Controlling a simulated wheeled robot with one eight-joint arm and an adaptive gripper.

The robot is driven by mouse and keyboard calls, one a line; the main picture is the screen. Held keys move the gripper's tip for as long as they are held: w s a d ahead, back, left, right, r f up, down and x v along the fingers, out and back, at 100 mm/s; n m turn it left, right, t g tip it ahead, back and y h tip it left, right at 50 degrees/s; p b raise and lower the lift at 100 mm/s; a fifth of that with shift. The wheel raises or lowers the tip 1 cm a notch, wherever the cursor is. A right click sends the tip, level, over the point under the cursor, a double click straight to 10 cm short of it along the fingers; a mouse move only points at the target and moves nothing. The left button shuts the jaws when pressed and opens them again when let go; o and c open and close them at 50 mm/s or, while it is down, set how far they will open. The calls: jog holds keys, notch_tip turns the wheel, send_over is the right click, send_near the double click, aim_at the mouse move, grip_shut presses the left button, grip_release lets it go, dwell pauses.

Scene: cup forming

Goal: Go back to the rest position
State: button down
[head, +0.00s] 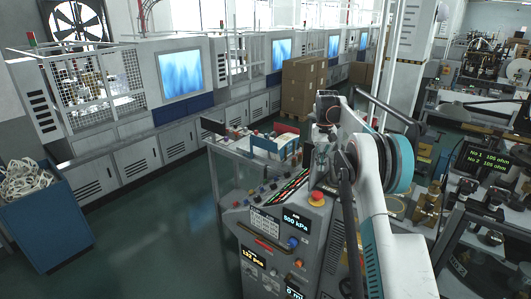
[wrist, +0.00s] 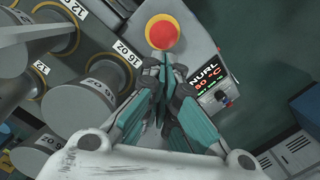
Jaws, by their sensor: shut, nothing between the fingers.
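My gripper (wrist: 162,62) shows in the wrist view with its teal fingers closed together and nothing between them. Its fingertips lie in front of a round red button with a yellow ring (wrist: 161,33); I cannot tell whether they touch it. In the head view my gripper (head: 322,158) is small and partly hidden by my arm, above the control cabinet (head: 285,235). A red knob (head: 317,197) sits on the top of that cabinet, just below my gripper.
Grey cylinders labelled with ounce sizes (wrist: 85,100) stand left of the fingers. A panel reading NURL (wrist: 208,80) is to the right. Cardboard boxes (head: 303,88) stand behind the cabinet, and a blue bin (head: 45,220) is at left. Open floor (head: 150,245) lies between.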

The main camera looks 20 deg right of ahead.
jog(key=shift+a, duration=0.1)
jog(key=s+a+r+n+t+b, duration=0.1)
jog(key=s+a+r+b, duration=0.1)
jog(key=s+a+b, duration=0.25)
jog(key=s+a+r+t+b, duration=0.1)
jog(key=s+a+r+b, duration=0.2)
jog(key=s+a+b, duration=0.15)
jog(key=s+a+f+n+t+b, duration=0.1)
jog(key=s+a+f+b, duration=0.1)
jog(key=s+a+b, duration=0.3)
jog(key=s+a+f+t+b, duration=0.1)
jog(key=s+a+t+b, duration=0.15)
jog(key=s, duration=0.55)
jog(key=s+a+f+n+t+b, duration=0.1)
jog(key=s+a+f+b, duration=0.2)
jog(key=s+f+b, duration=0.3)
jog(key=s+a+f+n+t+b, duration=0.1)
jog(key=s+a+f+b, duration=0.3)
jog(key=s+f, duration=1.2)
jog(key=s+t+b, duration=0.1)
jog(key=b, duration=0.2)
jog(key=shift+s+f, duration=0.15)
jog(key=shift+s, duration=0.05)
jog(key=shift+a, duration=0.1)
